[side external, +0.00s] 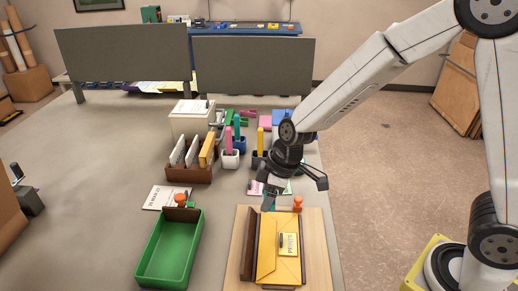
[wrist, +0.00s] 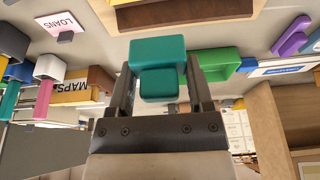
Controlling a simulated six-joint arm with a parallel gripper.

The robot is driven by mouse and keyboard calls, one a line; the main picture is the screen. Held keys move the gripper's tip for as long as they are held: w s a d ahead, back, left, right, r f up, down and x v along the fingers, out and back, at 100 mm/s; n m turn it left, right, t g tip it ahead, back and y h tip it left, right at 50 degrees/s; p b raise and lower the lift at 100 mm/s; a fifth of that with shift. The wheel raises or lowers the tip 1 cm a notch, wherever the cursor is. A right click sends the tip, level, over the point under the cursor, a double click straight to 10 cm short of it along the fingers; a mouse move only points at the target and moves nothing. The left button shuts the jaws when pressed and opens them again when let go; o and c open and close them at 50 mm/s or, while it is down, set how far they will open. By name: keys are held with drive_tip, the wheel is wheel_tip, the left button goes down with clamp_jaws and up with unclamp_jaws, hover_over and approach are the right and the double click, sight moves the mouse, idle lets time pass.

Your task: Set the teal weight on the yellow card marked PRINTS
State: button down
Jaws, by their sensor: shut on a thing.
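The teal weight (wrist: 158,52), a rounded block with a smaller teal block on its near face, sits between the two fingers of my gripper (wrist: 160,88) in the wrist view. My gripper (side external: 292,196) is shut on it. In the side view the gripper is above the table, behind the light wooden board, and I cannot clearly make out the weight there. The yellow card marked PRINTS (side external: 289,250) lies on an orange-yellow folder on that board, nearer the camera than my gripper. The card does not show in the wrist view.
A green tray (side external: 150,262) stands left of the wooden board (side external: 318,255). An orange-topped stamp (side external: 298,203) stands at the board's far edge. A brown file rack (side external: 180,176) and pen cups (side external: 230,160) stand farther back. A pink LOANS card (wrist: 62,24) shows in the wrist view.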

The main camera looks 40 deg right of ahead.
hover_over(284, 244)
drive_tip(key=f, duration=0.2)
drive_tip(key=shift+s+d+r, duration=0.1)
drive_tip(key=shift+s+d, duration=0.2)
drive_tip(key=shift+d, duration=0.15)
drive_tip(key=shift+f, duration=0.2)
drive_tip(key=shift+f, duration=3.35)
drive_tip(key=shift+f, duration=0.45)
unclamp_jaws()
drive_tip(key=shift+c, duration=0.3)
drive_tip(key=shift+r, duration=0.15)
drive_tip(key=v, duration=0.6)
drive_tip(key=shift+r, duration=0.35)
